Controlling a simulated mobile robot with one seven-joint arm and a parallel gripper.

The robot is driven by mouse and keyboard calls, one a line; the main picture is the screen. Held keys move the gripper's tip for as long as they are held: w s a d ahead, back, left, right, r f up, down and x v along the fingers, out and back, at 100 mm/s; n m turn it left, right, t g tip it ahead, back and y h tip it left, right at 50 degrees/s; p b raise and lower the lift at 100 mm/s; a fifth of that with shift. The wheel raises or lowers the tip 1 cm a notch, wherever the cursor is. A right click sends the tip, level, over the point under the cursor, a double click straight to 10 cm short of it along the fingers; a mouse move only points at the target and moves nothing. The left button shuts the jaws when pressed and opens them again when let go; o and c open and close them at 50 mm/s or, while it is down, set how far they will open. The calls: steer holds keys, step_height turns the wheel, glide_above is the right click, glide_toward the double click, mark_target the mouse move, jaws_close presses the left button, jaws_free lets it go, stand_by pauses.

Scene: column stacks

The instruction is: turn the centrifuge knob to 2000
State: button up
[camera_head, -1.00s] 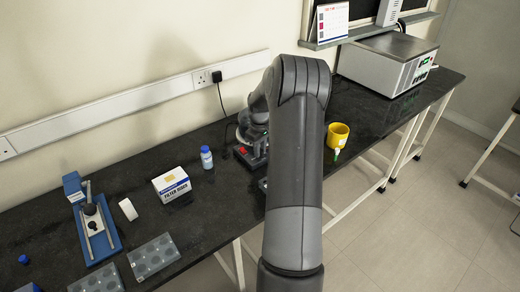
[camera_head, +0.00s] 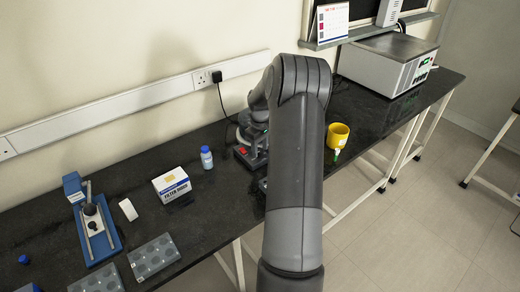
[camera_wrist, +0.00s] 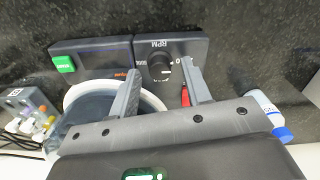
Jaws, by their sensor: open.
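The centrifuge (camera_head: 250,156) stands on the dark bench beside my arm, which hides part of it in the head view. In the wrist view its front panel carries a round black knob (camera_wrist: 160,68) under an RPM label, with a 0 at the right of its dial. The pointer's exact setting is too small to read. My gripper (camera_wrist: 159,68) is open, with one finger on each side of the knob; I cannot tell whether either finger touches it. A green START button (camera_wrist: 64,64) is at the left, and a red switch (camera_wrist: 185,97) is partly behind the right finger.
A blue-capped bottle (camera_head: 206,157) and a filter box (camera_head: 171,185) stand left of the centrifuge. A yellow cup (camera_head: 338,135) is to the right of my arm. A metal box-shaped instrument (camera_head: 388,65) stands at the bench's far end.

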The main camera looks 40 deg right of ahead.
mark_target(260, 151)
step_height(260, 151, up, 10)
stand_by(0.3)
stand_by(0.3)
